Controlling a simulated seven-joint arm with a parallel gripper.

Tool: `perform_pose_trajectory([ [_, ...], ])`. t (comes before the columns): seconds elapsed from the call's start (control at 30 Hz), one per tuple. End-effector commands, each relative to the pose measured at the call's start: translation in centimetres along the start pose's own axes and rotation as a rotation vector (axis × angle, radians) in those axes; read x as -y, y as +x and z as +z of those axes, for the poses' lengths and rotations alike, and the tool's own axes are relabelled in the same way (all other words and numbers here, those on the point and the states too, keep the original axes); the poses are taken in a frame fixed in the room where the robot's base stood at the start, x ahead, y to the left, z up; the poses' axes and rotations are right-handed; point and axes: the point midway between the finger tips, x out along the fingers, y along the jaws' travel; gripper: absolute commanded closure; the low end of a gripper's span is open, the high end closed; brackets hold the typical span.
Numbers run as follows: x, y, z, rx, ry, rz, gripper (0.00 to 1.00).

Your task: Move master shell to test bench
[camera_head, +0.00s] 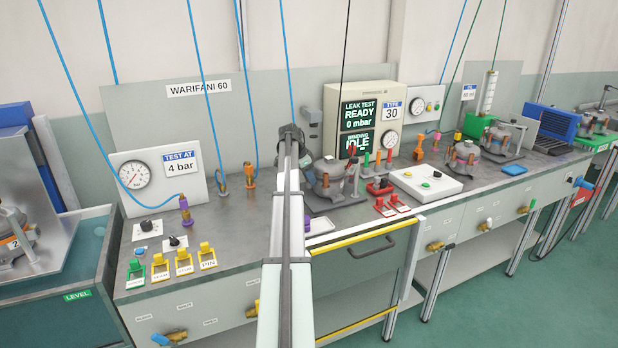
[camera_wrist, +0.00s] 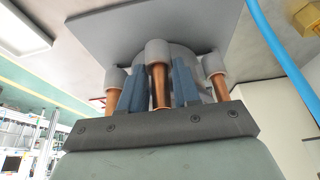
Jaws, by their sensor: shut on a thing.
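In the wrist view my gripper (camera_wrist: 160,82) has its two blue fingers on either side of the middle copper stub of a grey shell (camera_wrist: 205,62). Further copper stubs with grey caps stand outside the fingers, and a flat grey plate (camera_wrist: 150,30) spans beyond the shell. The test bench top (camera_head: 225,215) lies left of my arm, below a "TEST AT 4 bar" panel (camera_head: 168,172).
A blue hose (camera_wrist: 280,55) and a brass fitting (camera_wrist: 308,16) are close by in the wrist view. Several hoses hang over the bench. Coloured tags (camera_head: 184,261) line its front edge. The "LEAK TEST READY" unit (camera_head: 366,112) and a white button box (camera_head: 425,184) stand to the right.

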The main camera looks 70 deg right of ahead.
Motion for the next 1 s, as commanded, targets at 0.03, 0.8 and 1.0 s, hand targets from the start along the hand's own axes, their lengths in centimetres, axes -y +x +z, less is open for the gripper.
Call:
perform_pose_trajectory([
  [0.03, 0.0, 0.0, 0.0, 0.000, 0.000, 0.000, 1.00],
  [0.8, 0.0, -0.9, -0.4, -0.002, 0.000, 0.000, 1.00],
  [1.0, 0.1, -1.8, -0.8, -0.002, 0.000, -0.001, 1.00],
])
